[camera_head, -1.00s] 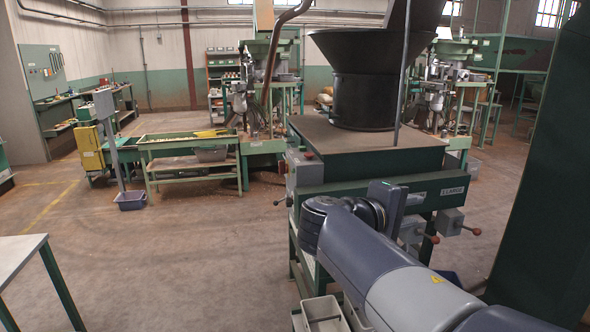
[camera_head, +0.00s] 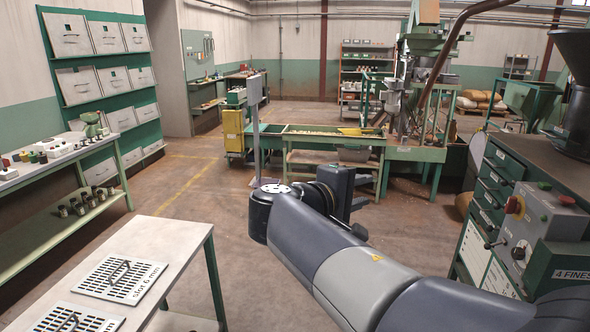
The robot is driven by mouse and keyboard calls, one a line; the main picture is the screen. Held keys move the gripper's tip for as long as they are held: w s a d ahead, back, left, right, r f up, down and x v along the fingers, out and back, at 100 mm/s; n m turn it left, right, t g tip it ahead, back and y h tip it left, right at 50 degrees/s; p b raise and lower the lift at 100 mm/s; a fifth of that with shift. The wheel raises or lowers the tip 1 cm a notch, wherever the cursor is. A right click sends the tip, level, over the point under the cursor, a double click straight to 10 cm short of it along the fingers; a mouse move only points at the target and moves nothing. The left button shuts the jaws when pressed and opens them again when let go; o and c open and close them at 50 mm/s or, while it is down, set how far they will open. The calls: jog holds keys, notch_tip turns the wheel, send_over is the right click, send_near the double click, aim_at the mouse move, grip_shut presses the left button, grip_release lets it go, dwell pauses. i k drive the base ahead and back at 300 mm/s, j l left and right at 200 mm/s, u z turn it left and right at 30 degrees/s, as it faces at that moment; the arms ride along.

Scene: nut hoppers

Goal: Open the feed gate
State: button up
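No part is clearly recognisable as the feed gate. A black hopper cone (camera_head: 575,85) stands on a machine at the right edge and is cut off by the frame. A green plate marked "4 FINES" (camera_head: 570,274) is at the lower right. My gripper (camera_head: 364,192) is in the middle of the view, left of this machine and apart from it. Its two dark fingers point right, with a gap and nothing visible between them.
A pale table (camera_head: 175,235) with slotted grid plates (camera_head: 120,279) is at the lower left. A shelf bench (camera_head: 60,165) and a green bin rack (camera_head: 70,90) stand behind it. A green feed bench (camera_head: 300,150) is ahead. Floor between them is clear.

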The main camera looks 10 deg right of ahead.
aim_at(560, 135)
jog(key=i+z, duration=0.25)
jog(key=i, duration=0.25)
jog(key=i+j+z, duration=0.2)
jog(key=i, duration=0.3)
jog(key=i+j+z, duration=0.1)
jog(key=i+z, duration=0.15)
jog(key=i, duration=0.25)
jog(key=i+l+z, duration=0.1)
jog(key=i+z, duration=1.05)
jog(key=i+j+z, duration=0.2)
jog(key=z, duration=0.2)
jog(key=i+j+z, duration=0.1)
jog(key=i+z, duration=0.15)
jog(key=i, duration=0.1)
